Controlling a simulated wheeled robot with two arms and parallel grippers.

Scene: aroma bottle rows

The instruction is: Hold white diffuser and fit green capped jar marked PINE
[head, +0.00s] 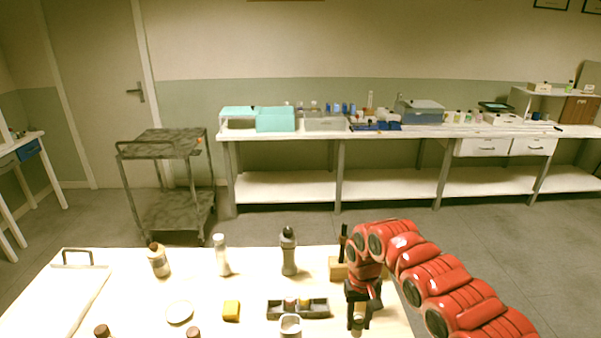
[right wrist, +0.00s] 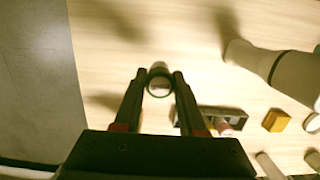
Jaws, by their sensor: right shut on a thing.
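My right gripper (head: 358,322) reaches down over the right front of the near table. It is shut on a small jar (right wrist: 159,86) with a pale round top, seen between the fingertips in the right wrist view. No PINE mark or green cap can be made out on it. A pale upright cylinder, likely the white diffuser (head: 290,327), stands left of the gripper at the table's front, partly cut off. My left gripper is not in view.
Behind stand a grey bottle (head: 288,257), white bottle (head: 221,257) and brown-capped bottle (head: 159,262). A wooden block (head: 338,270) stands behind my gripper.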

